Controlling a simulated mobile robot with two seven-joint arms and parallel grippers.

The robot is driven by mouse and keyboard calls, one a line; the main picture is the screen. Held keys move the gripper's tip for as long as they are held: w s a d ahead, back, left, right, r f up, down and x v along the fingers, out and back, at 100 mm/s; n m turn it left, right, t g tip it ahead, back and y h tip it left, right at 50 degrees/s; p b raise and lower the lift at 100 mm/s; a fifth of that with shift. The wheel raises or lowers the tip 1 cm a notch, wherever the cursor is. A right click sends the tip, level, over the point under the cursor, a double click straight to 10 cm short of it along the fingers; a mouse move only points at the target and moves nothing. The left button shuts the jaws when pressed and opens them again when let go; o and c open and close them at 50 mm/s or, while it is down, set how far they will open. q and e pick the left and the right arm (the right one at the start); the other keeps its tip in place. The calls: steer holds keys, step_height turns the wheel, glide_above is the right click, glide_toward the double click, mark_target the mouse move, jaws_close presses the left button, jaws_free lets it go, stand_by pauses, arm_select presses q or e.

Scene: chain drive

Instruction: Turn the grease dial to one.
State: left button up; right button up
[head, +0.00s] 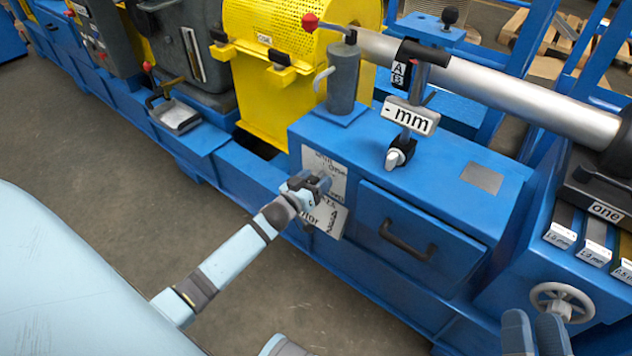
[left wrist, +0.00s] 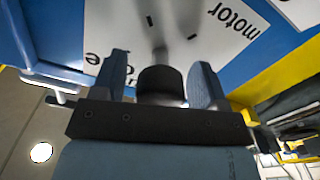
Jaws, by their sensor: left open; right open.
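My left gripper (head: 318,187) is at the labelled plates on the blue cabinet front. In the left wrist view its open fingers (left wrist: 158,78) stand on either side of a dark round knob (left wrist: 161,86), with gaps at both sides. The knob sits on a white plate (left wrist: 130,30) with tick marks and the word "motor"; other lettering is partly covered. I cannot read "grease", nor tell the knob's setting. In the head view the gripper hides the knob against the lower plate (head: 329,215). My right gripper (head: 535,335) is open at the bottom right, away from the plates.
A second white plate (head: 322,163) is just above. A drawer with a black handle (head: 408,241) is to the right. A handwheel (head: 562,302) is near my right gripper. A "- mm" sign (head: 410,116) stands on the cabinet top. The floor left of my arm is clear.

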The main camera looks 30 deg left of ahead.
arm_select(q)
steer(key=shift+w, duration=0.2)
steer(key=c, duration=0.9)
steer(key=shift+c, duration=0.2)
